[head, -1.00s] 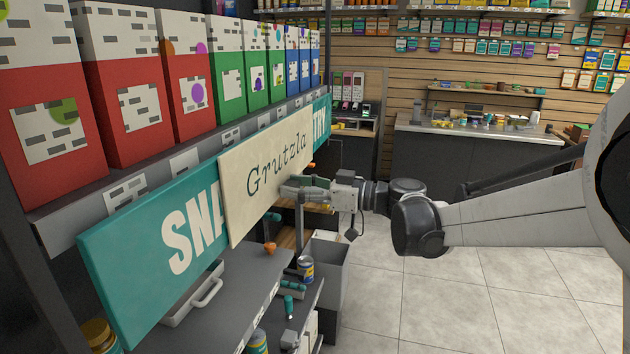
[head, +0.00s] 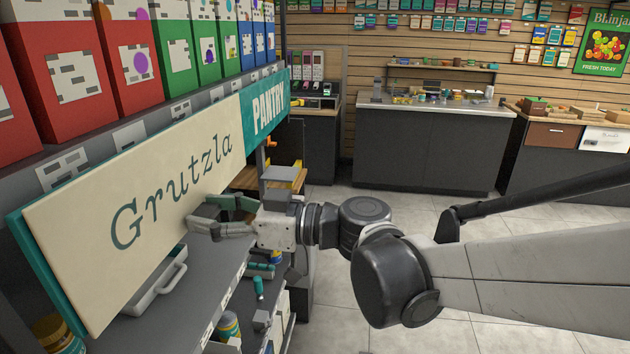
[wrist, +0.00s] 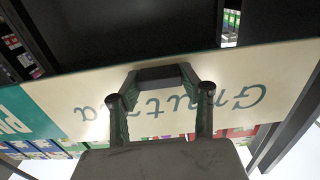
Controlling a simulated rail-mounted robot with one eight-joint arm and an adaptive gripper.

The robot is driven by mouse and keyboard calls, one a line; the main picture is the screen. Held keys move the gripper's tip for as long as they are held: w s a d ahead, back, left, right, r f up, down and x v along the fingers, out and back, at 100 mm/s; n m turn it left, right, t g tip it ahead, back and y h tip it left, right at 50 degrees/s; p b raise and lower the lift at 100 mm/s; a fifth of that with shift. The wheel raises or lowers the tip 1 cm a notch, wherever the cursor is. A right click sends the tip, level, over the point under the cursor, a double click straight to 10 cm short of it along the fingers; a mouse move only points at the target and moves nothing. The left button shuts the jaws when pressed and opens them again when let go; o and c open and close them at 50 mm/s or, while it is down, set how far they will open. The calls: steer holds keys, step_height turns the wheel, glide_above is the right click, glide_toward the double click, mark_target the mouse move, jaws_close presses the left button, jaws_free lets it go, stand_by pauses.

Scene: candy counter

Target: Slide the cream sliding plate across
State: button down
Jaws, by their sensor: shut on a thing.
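The cream sliding plate (head: 140,200), lettered "Grutzla", covers the left and middle of a long teal sign panel (head: 265,115). "PANTRY" shows on the teal part to the right of the plate, and a thin teal edge shows at its far left. My gripper (head: 195,215) is at the plate's lower right front, its fingers against the plate and shut on it. In the wrist view the plate (wrist: 75,100) appears upside down behind my gripper (wrist: 162,80). The exact contact at the fingertips is hard to make out.
Red, green and blue boxes (head: 130,65) stand on the shelf above the sign. A counter (head: 430,140) stands at the back; the tiled floor to the right is clear.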

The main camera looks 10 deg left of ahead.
steer(key=shift+s, duration=0.15)
steer(key=c, duration=1)
jaws_free()
steer(key=shift+s, duration=0.2)
steer(key=shift+c, duration=0.2)
steer(key=shift+w, duration=0.15)
steer(key=shift+d, duration=0.5)
steer(key=d, duration=1.1)
steer(key=shift+w, duration=0.35)
